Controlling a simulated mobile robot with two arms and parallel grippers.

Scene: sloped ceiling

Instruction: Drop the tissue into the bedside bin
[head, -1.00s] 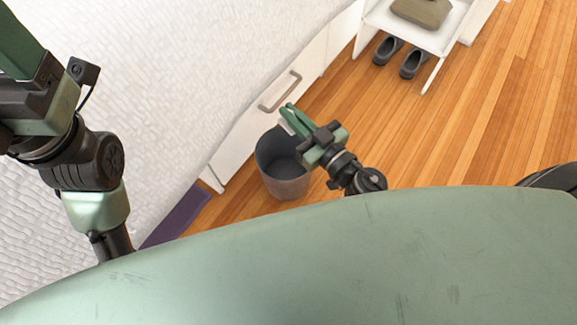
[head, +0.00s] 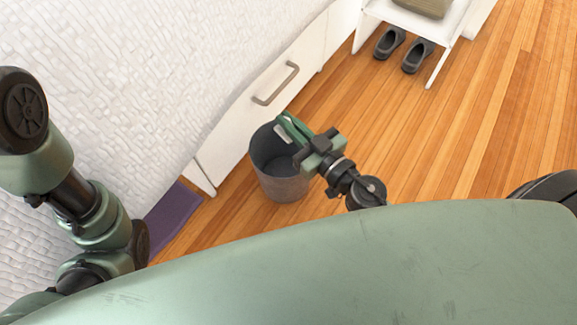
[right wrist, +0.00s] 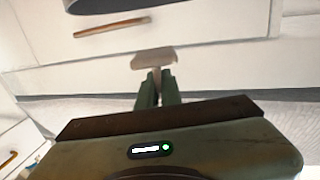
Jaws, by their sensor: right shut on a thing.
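My right gripper (head: 286,120) is shut on a small pale tissue (head: 282,134), above the far rim side of the bin in the head view. In the right wrist view the tissue (right wrist: 153,58) sticks out from the closed fingertips (right wrist: 158,80). The grey bin (head: 283,188) stands upright and open on the floor beside the white drawer front. The gripper covers part of its opening. A dark curved edge at the top of the right wrist view looks like the bin (right wrist: 110,6). My left arm shows at the left, but its gripper is out of view.
A white textured bed (head: 170,75) and a drawer front with a handle (head: 275,84) border the bin. A purple mat (head: 172,216) lies at lower left. Dark shoes (head: 417,56) sit under a white seat (head: 412,25). Wooden floor (head: 460,130) to the right is clear.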

